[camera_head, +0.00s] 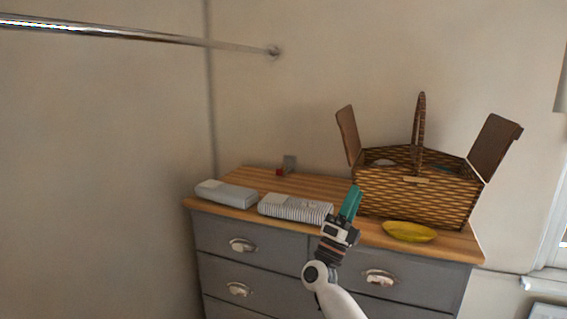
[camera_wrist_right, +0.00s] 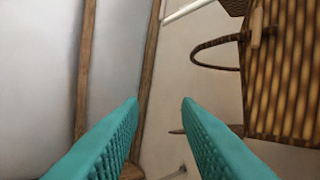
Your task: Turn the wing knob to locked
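A small pale wooden piece (camera_head: 415,180), which looks like the wing knob, sits on the front of the wicker basket (camera_head: 375,190) near its rim. It also shows in the right wrist view (camera_wrist_right: 256,27). Its exact turn is too small to tell. Both basket lids stand open, one left (camera_head: 348,135) and one right (camera_head: 494,148); the arched handle (camera_head: 418,130) is upright. My right gripper (camera_head: 353,202) is in front of the basket's left end, left of and below the knob. In the right wrist view its teal fingers (camera_wrist_right: 160,100) are apart and empty. My left gripper is out of view.
The basket stands on a wooden-topped grey dresser (camera_head: 258,180). A striped folded cloth (camera_head: 295,207), a pale case (camera_head: 226,193) and a small red and grey item (camera_head: 285,167) lie left. A metal rail (camera_head: 130,33) crosses upper left.

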